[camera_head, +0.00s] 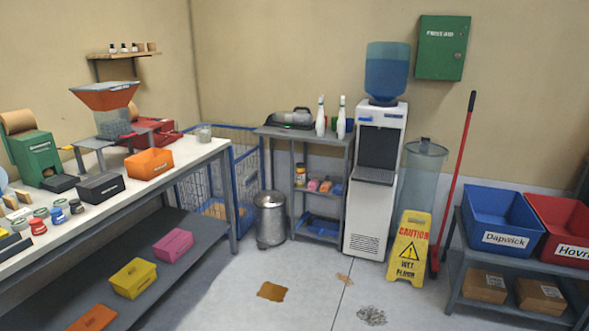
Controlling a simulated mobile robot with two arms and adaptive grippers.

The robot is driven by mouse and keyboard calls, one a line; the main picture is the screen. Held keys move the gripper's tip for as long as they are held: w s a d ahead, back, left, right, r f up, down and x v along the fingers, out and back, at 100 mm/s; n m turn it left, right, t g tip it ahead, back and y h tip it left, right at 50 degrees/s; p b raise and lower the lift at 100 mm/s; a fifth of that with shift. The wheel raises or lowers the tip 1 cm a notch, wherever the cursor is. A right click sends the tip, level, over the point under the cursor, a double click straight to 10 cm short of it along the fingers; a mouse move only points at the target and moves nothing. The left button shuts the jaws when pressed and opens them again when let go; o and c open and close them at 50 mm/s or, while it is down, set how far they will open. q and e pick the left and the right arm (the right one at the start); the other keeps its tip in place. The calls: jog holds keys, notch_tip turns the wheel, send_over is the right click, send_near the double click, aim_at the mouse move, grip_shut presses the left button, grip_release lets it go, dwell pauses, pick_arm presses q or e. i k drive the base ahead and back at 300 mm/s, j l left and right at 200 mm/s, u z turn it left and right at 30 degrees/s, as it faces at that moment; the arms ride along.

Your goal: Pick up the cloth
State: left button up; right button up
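I cannot pick out a cloth with certainty. A blue item (322,224) on the bottom shelf of the small grey cart (350,190) is too small to identify. Small pink and orange items (319,186) sit on the cart's middle shelf beside a yellow jar (300,175). Two white spray bottles (341,117) and a grey hand-held device (292,119) are on the cart's top. Neither of my grippers is in view.
A long workbench (185,158) with bins and jars runs along the left. A metal bin (271,219), water dispenser (374,225) and yellow wet-floor sign (409,248) stand at the back.

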aim_at(313, 185)
jog(key=i, duration=4.1)
